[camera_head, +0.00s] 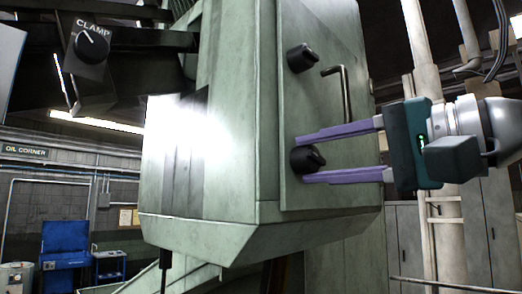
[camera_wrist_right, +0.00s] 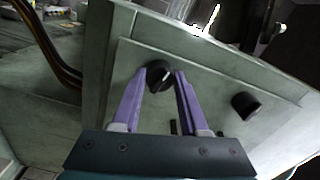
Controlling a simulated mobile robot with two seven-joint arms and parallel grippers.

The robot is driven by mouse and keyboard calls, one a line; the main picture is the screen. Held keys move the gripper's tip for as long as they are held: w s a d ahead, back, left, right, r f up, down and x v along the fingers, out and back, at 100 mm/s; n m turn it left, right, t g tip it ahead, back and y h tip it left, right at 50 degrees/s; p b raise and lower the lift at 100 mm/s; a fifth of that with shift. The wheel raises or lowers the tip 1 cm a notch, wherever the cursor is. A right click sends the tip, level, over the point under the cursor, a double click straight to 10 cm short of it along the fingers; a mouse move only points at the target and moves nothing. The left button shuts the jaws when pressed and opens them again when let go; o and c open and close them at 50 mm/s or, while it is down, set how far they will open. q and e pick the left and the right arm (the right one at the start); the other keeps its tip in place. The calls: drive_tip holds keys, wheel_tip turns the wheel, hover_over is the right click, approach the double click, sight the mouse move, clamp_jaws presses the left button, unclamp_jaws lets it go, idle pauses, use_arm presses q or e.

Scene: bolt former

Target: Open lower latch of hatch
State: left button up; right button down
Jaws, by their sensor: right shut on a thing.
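The hatch (camera_head: 325,105) is a pale green panel on the side of the machine housing, and it looks closed. Its lower latch (camera_head: 306,159) is a round black knob near the bottom left of the panel. My right gripper (camera_head: 300,158) comes in from the right, with its purple fingers above and below this knob. In the right wrist view the fingers (camera_wrist_right: 160,75) are shut on the lower latch (camera_wrist_right: 158,75). The upper latch (camera_head: 302,58), a similar black knob, sits above and shows in the right wrist view too (camera_wrist_right: 246,105). My left gripper is not in view.
A dark bent handle (camera_head: 344,92) stands out from the hatch, right of the knobs and above my right fingers. A clamp dial (camera_head: 91,45) hangs at upper left. A blue workstation (camera_head: 68,243) and cart (camera_head: 109,266) stand far off at lower left.

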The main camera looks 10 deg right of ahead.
drive_tip(key=shift+r+m+p, duration=0.2)
drive_tip(key=shift+m+p, duration=0.45)
drive_tip(key=shift+m, duration=0.15)
drive_tip(key=shift+f+m+p, duration=0.15)
drive_tip(key=shift+m+p, duration=0.25)
drive_tip(key=shift+m, duration=0.1)
drive_tip(key=shift+m+p, duration=0.4)
drive_tip(key=shift+p, duration=0.25)
drive_tip(key=shift+m+p, duration=0.75)
drive_tip(key=shift+m, duration=1.55)
drive_tip(key=shift+c, duration=1.2)
unclamp_jaws()
